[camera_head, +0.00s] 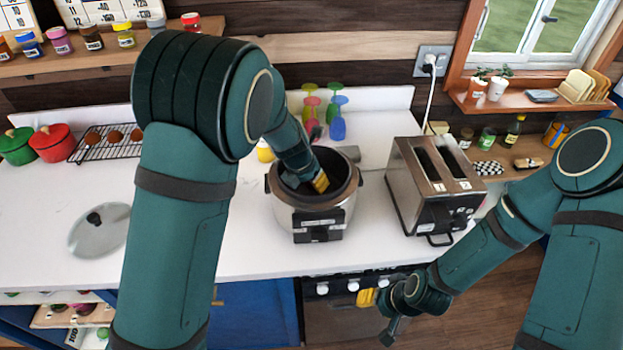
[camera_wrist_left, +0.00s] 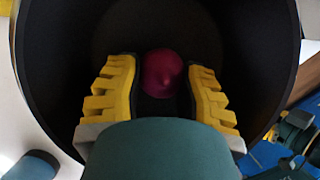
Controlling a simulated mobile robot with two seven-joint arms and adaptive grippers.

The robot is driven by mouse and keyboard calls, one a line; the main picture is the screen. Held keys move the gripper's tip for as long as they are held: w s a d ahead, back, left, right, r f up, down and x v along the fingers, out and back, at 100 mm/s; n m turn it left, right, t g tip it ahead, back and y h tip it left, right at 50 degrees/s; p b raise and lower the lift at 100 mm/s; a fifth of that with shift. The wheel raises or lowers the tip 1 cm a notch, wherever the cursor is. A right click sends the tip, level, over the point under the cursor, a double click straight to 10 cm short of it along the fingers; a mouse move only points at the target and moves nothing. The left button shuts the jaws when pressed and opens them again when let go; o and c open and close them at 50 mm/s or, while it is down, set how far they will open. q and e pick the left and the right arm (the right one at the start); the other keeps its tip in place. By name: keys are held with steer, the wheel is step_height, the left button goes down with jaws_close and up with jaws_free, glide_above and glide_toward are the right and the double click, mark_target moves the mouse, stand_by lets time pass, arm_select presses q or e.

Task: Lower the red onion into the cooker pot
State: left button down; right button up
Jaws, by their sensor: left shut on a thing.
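The cooker pot (camera_head: 312,218) is a silver cooker with a dark inside, standing open on the white counter in the head view. My left gripper (camera_head: 318,182) reaches down inside its rim. In the left wrist view the red onion (camera_wrist_left: 162,70) sits between the yellow fingers of my left gripper (camera_wrist_left: 163,90), which is shut on it, with the dark pot wall (camera_wrist_left: 230,40) around. The head view does not show the onion; the arm and rim hide it. My right gripper (camera_head: 380,314) hangs low in front of the counter, its fingers apart and empty.
A steel toaster (camera_head: 432,185) stands right of the cooker. A glass lid (camera_head: 100,228) lies on the counter at left. Red (camera_head: 53,143) and green (camera_head: 17,146) pots and a wire rack (camera_head: 98,145) stand at the back left.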

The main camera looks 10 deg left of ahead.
arm_select(q)
steer(key=shift+f, duration=0.45)
stand_by(0.4)
steer(key=c, duration=0.6)
jaws_free()
steer(key=shift+r, duration=0.1)
